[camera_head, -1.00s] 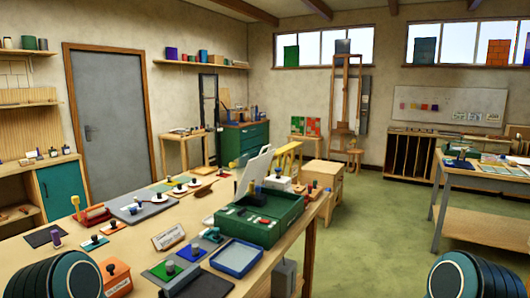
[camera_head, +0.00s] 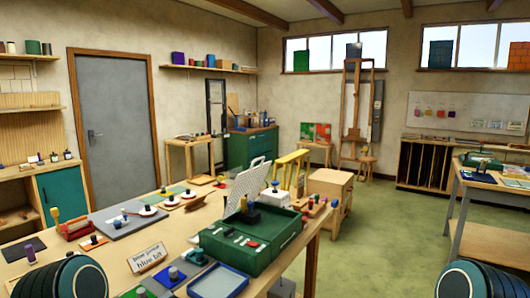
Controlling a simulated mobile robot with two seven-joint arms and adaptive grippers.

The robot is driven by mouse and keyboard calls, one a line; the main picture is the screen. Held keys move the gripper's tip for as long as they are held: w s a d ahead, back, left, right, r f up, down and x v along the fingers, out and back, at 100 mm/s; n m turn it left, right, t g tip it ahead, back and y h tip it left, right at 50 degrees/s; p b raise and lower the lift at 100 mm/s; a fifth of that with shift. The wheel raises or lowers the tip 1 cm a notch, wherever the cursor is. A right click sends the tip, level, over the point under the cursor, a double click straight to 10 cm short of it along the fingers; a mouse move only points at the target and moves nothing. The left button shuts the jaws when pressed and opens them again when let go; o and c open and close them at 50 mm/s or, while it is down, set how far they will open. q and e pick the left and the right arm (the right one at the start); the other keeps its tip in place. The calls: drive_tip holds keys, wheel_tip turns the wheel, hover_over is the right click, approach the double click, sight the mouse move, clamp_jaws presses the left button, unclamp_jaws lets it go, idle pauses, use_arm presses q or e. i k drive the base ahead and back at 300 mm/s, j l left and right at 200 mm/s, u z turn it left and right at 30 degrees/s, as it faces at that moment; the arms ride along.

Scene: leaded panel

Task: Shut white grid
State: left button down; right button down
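The white grid (camera_head: 247,186) is a thin white panel with rows of small holes. It stands raised and tilted over the back left of an open green case (camera_head: 268,259) on the long wooden table. A dark upright knob (camera_head: 253,198) stands in front of it and hides part of its lower edge. Small white and red pieces lie inside the case. Neither of my grippers shows in the head view; only rounded dark parts of my arms show at the two bottom corners, apart from the grid.
A blue-rimmed tray (camera_head: 218,282) lies in front of the case. A wooden sign (camera_head: 149,258) and a grey board (camera_head: 128,222) are to its left. A yellow rack (camera_head: 293,171) and a wooden cabinet (camera_head: 330,187) stand behind. Green floor (camera_head: 385,225) is open to the right.

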sight(251, 181)
drive_tip(key=i+l, duration=0.35)
drive_tip(key=i+l+u, duration=0.1)
drive_tip(key=i+l, duration=0.3)
drive_tip(key=l, duration=0.1)
